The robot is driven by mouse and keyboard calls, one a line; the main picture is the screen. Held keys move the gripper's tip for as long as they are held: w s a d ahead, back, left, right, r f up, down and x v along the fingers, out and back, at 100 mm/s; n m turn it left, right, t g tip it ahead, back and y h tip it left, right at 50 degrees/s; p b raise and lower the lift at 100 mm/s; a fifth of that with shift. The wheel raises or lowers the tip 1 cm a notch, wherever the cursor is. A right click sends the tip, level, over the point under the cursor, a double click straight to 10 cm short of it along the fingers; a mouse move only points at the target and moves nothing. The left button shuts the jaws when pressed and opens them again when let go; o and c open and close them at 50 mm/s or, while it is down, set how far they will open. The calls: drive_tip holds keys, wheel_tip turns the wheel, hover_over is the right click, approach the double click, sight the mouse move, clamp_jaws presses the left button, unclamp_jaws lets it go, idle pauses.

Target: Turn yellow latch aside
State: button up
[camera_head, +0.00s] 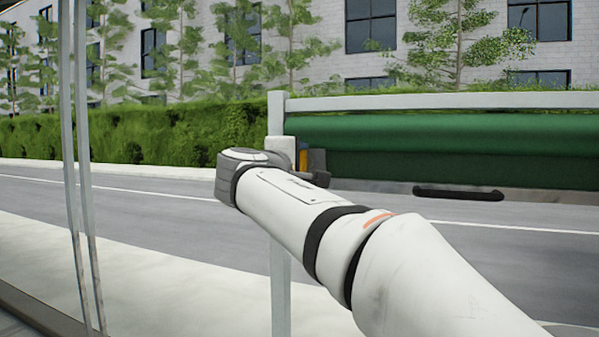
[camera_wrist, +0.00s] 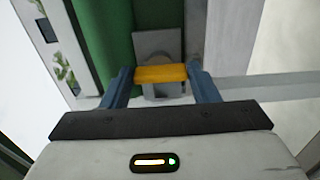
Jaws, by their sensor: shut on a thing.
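The yellow latch (camera_wrist: 161,74) lies crosswise between the two blue fingers of my gripper (camera_wrist: 164,80) in the wrist view. My gripper is shut on it, with a finger at each end. A grey mounting plate (camera_wrist: 158,42) with a rounded part shows behind the latch. In the head view the yellow latch (camera_head: 303,154) shows as a small upright strip beside the white post, just past the end of my arm. My arm's wrist hides most of my gripper there.
A green panel (camera_head: 450,145) under a white rail (camera_head: 440,101) extends right from the latch. A black handle (camera_head: 458,193) sits on its lower edge. Thin grey poles (camera_head: 75,160) stand at the left. Road, hedge and a building lie behind.

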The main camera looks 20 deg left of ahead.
idle(0.4)
drive_tip(key=o, duration=1)
drive_tip(key=s, duration=0.7)
drive_tip(key=shift+s+a+b, duration=0.3)
drive_tip(key=shift+s+b, duration=0.05)
